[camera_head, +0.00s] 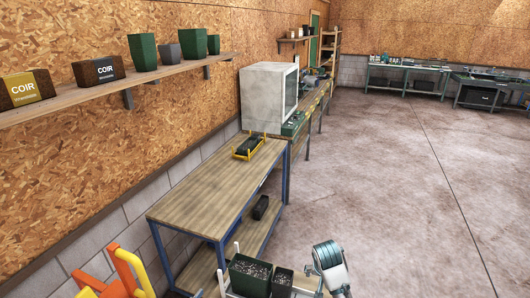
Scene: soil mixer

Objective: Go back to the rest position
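I see no gripper fingers in the head view. A rounded grey and white jointed part (330,262) rises at the bottom, right of the soil-filled pots. It looks like a piece of a robot arm, but no fingertips show on it. Orange and yellow bars (128,272) stand at the bottom left, cut off by the picture edge. I cannot tell what they belong to.
A wooden workbench (200,200) holds a yellow rack (243,152) with a black tray. Dark pots of soil (250,277) sit between white posts below. A big grey box (266,98) stands behind. A wall shelf (130,80) runs left. Floor (400,200) is clear right.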

